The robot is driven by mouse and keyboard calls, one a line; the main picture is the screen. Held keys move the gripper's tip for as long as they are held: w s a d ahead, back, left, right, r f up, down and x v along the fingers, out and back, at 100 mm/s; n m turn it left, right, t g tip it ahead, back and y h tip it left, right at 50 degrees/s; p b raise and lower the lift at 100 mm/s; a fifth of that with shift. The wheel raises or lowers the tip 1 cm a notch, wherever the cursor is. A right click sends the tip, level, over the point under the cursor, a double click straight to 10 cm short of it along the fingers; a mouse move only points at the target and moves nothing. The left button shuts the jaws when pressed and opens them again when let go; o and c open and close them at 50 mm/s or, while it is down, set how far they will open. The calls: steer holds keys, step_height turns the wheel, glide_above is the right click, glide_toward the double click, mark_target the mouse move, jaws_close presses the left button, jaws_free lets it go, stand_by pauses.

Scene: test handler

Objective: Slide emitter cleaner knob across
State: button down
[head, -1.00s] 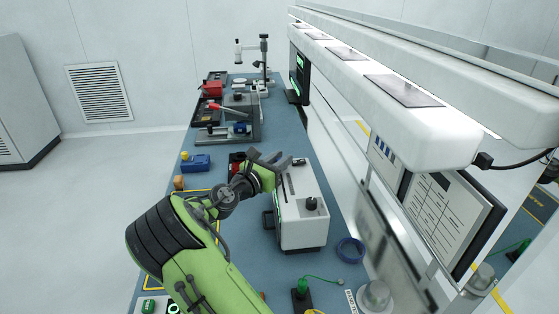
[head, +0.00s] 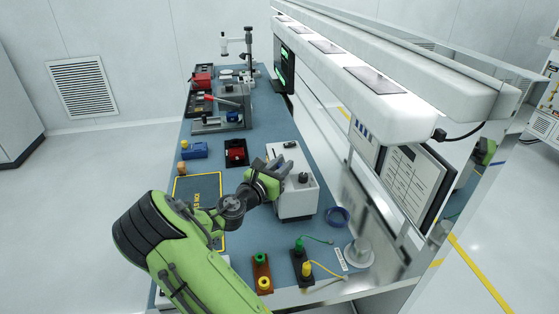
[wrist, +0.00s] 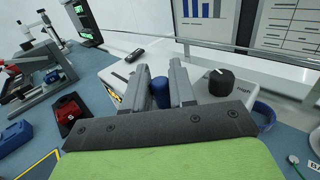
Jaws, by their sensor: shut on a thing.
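A white box-shaped unit (head: 294,205) stands on the blue bench top, with a round black knob (head: 303,177) on its top; that knob also shows in the wrist view (wrist: 221,82). My gripper (head: 276,166) reaches over the left side of the unit. In the wrist view its two fingers (wrist: 163,74) are shut on a blue knob (wrist: 160,92), one on each side of it, to the left of the black knob. The fingers hide the blue knob's sides and base. In the head view my gripper hides the blue knob.
A blue ring (head: 339,216) lies right of the unit. A red item in a black tray (head: 236,152) and a blue block (head: 194,150) lie to the left. Stands with green and yellow knobs (head: 302,262) are at the near edge. A shelf rail (head: 370,85) overhangs the right.

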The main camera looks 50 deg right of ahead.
steer(key=c, duration=1)
jaws_free()
steer(key=shift+c, duration=0.2)
steer(key=shift+a, duration=0.15)
steer(key=s+a+p, duration=0.1)
steer(key=s+a, duration=0.2)
steer(key=a, duration=1.2)
steer(key=shift+a, duration=0.15)
